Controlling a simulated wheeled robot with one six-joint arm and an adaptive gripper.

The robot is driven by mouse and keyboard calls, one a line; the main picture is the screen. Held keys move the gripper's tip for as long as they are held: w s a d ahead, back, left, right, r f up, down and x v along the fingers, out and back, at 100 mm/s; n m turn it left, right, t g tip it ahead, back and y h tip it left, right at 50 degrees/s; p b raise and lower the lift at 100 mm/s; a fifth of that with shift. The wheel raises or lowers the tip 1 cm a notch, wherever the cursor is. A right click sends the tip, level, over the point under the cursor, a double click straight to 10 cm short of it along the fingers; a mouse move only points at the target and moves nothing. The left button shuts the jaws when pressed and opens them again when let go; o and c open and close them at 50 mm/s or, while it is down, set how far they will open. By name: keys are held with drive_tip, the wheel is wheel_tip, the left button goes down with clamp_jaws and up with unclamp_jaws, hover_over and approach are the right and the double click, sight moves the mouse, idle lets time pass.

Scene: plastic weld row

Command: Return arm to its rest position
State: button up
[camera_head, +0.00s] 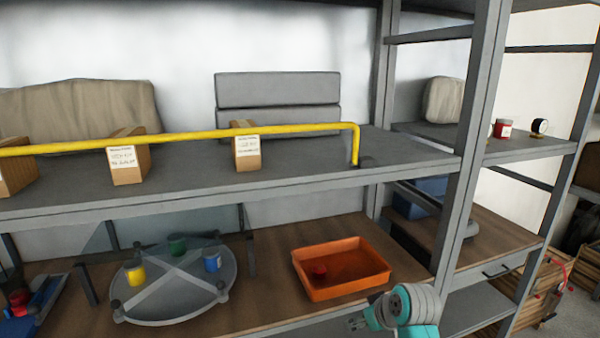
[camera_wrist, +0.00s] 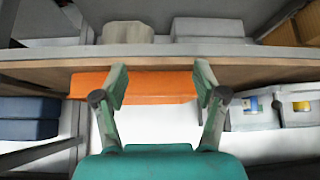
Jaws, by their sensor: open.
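My gripper (camera_wrist: 160,82) is open in the wrist view, with its two green fingers spread apart and nothing held between them. An orange band (camera_wrist: 152,88), which looks like the side of the orange tray, shows beyond the fingers. In the head view, part of my grey and teal arm (camera_head: 405,306) shows at the bottom, in front of and below the right side of the orange tray (camera_head: 325,292).
A round grey divided tray (camera_head: 165,315) holds yellow (camera_head: 135,275), green and blue cups on the wooden shelf. A grey upper shelf (camera_head: 230,188) with a yellow rail (camera_head: 200,139) hangs above. A grey upright post (camera_head: 472,130) stands right of the orange tray.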

drive_tip(key=s+d+f+m+t+h, duration=0.1)
drive_tip(key=s+f+m+t, duration=0.1)
drive_tip(key=s+f, duration=0.95)
drive_tip(key=s+f+m+t+h, duration=0.1)
drive_tip(key=s+f+t, duration=0.1)
drive_tip(key=s+f, duration=0.9)
drive_tip(key=s+d+r+m+t, duration=0.1)
drive_tip(key=s+r, duration=0.3)
drive_tip(key=s, duration=0.6)
drive_tip(key=s+r+t, duration=0.1)
drive_tip(key=s+r, duration=0.3)
drive_tip(key=s, duration=0.7)
drive_tip(key=s+r+t, duration=0.2)
drive_tip(key=s+r, duration=0.9)
drive_tip(key=shift+s+d+h, duration=0.15)
drive_tip(key=shift+s+h, duration=0.2)
drive_tip(key=shift+h, duration=0.05)
drive_tip(key=shift+c, duration=0.2)
